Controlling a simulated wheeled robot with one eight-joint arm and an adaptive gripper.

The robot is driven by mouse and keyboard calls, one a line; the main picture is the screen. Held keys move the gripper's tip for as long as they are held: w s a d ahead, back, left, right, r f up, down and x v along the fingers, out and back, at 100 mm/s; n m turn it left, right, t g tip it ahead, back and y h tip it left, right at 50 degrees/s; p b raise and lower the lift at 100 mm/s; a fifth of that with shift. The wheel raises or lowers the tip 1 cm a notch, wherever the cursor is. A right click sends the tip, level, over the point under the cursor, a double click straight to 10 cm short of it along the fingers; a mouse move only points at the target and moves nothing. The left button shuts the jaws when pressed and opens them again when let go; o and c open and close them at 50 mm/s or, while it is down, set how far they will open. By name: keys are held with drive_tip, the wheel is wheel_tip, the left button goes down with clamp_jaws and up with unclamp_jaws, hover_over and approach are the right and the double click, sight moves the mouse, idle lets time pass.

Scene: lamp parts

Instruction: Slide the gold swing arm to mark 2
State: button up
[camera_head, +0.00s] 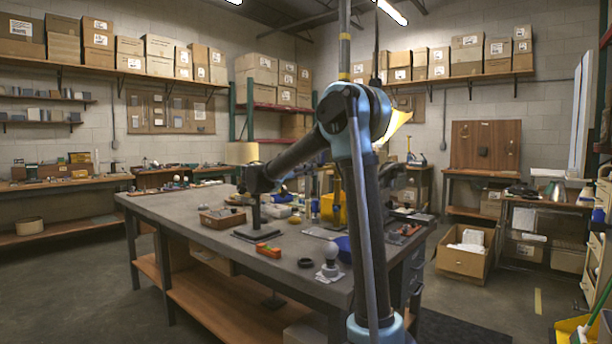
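My dark arm crosses the middle of the view and bends down over the workbench (180,212); my gripper cannot be made out. A square black base (247,236) with a dark upright lies on the bench, partly behind my arm. A beige lamp shade (241,153) shows above it; I cannot tell whether they are joined. A bright gold-yellow shape (401,122) shows just right of my arm's blue joint; I cannot tell if it is a lamp part. I cannot pick out the gold swing arm or any numbered mark.
On the bench are an orange-and-green block (268,250), a shallow brown tray (222,217), a white bulb-like piece (331,254), a dark ring (306,262) and a yellow bin (331,208). An open cardboard box (463,261) stands on the floor at right. The bench's front-left surface is clear.

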drive_tip(key=v, duration=1.2)
